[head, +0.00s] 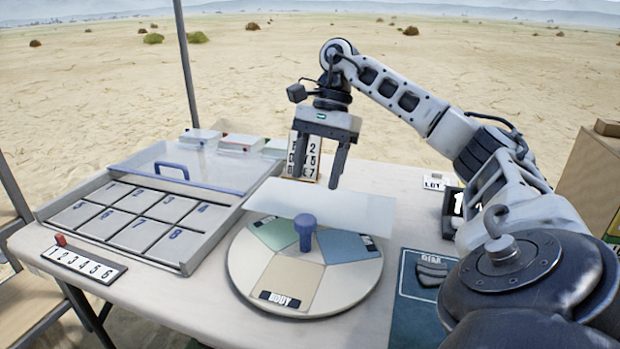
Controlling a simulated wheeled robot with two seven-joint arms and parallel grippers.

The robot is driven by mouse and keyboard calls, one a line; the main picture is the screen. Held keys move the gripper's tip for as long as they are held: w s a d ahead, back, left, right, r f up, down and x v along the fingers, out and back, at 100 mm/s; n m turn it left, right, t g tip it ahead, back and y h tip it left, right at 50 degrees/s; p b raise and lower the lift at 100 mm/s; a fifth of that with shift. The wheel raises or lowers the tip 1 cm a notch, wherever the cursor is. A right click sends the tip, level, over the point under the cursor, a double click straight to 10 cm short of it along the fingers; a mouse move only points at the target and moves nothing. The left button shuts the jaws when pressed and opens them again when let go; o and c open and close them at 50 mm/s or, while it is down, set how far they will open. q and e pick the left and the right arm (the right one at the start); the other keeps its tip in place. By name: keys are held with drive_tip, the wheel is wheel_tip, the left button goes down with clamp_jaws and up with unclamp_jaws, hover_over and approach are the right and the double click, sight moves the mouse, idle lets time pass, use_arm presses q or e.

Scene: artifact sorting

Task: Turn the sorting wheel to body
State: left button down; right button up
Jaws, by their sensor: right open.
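The sorting wheel (340,292) is a round cream disc on the table with green, tan and blue sectors. The tan sector marked BODY (287,284) faces the front, toward me. The blue sector at the right carries a dark label too small to read here. A blue knob (305,230) stands upright at the wheel's middle. A pale translucent panel stands behind the knob and hides part of the wheel's back. My right gripper (334,178) is open and empty, pointing down above the back of the wheel, apart from the knob. My left gripper is not in view.
A tray (190,262) with numbered compartments and a blue-handled clear lid (195,169) is at the left. A numbered slider strip (84,264) lies in front of it. A dark green mat (408,305) with dark pieces lies right of the wheel. A post rises behind the tray.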

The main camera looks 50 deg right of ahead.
use_arm(q)
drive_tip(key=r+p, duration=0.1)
drive_tip(key=p, duration=0.1)
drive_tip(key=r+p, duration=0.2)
drive_tip(key=p, duration=0.1)
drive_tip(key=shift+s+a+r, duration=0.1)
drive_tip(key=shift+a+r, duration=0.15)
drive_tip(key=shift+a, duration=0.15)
use_arm(e)
drive_tip(key=v, duration=0.7)
drive_tip(key=shift+r, duration=0.3)
drive_tip(key=shift+d, duration=0.1)
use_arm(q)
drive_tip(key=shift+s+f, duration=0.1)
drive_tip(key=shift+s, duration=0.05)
